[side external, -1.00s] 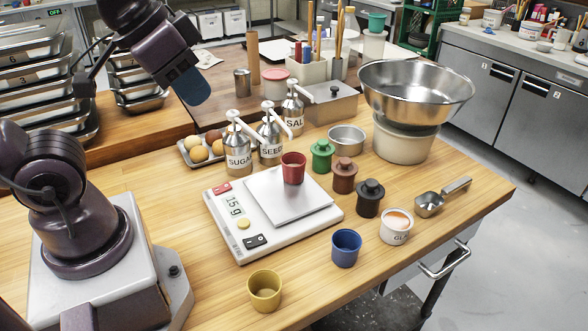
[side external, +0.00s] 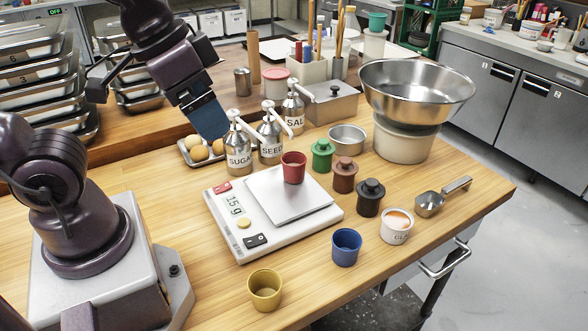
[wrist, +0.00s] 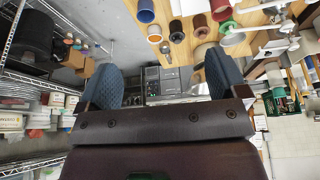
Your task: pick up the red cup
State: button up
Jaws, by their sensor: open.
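The red cup (side external: 293,167) stands upright on the plate of the white scale (side external: 240,238), whose display seems to read 15 g. A red shape at the top of the wrist view looks like the red cup (wrist: 221,10), partly cut off by the frame edge. My gripper (side external: 208,118) is up and to the left of the cup, above the egg tray and near the sugar dispenser, touching neither the cup nor the scale. In the wrist view my gripper (wrist: 162,78) shows two blue fingers spread wide with nothing between them.
Pump dispensers (side external: 270,140) stand behind the scale. Green (side external: 321,156), brown (side external: 344,175) and black (side external: 369,198) lidded pots stand right of the cup. A blue cup (side external: 346,247) and a yellow cup (side external: 265,290) are in front. The egg tray (side external: 184,148) lies behind left.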

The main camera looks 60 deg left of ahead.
aim_at(296, 166)
jog(key=w+f+m+g+y, duration=0.1)
jog(key=w+f+m+y, duration=0.2)
jog(key=f+m+y, duration=0.2)
jog(key=w+a+f+m+g+y, duration=0.1)
jog(key=w+f+m+y, duration=0.3)
jog(key=f, duration=0.8)
jog(key=w+a+f+m+g+y, duration=0.1)
jog(key=w+f+m+y, duration=0.2)
jog(key=f+m+y, duration=0.3)
jog(key=shift+w+a+f, duration=0.1)
jog(key=shift+f, duration=0.55)
jog(key=shift+w+a+f, duration=0.1)
jog(key=shift+f, duration=0.55)
jog(key=w+m+t, duration=0.1)
jog(key=w+m+t+y, duration=0.2)
jog(key=m, duration=0.1)
jog(key=shift+w+a+f, duration=0.25)
jog(key=shift+w+f, duration=0.05)
jog(key=shift+f, duration=0.05)
jog(key=w, duration=0.1)
jog(key=w+m+t, duration=0.2)
jog(key=shift+d+r, duration=0.4)
jog(key=shift+w+a+r+m+t, duration=0.1)
jog(key=shift+w+a+m+t, duration=0.1)
jog(key=shift+w+m+t, duration=0.1)
jog(key=x, duration=1.2)
jog(key=shift+s+a, duration=0.2)
jog(key=shift+a, duration=0.1)
jog(key=c, duration=1.1)
jog(key=shift+r, duration=0.15)
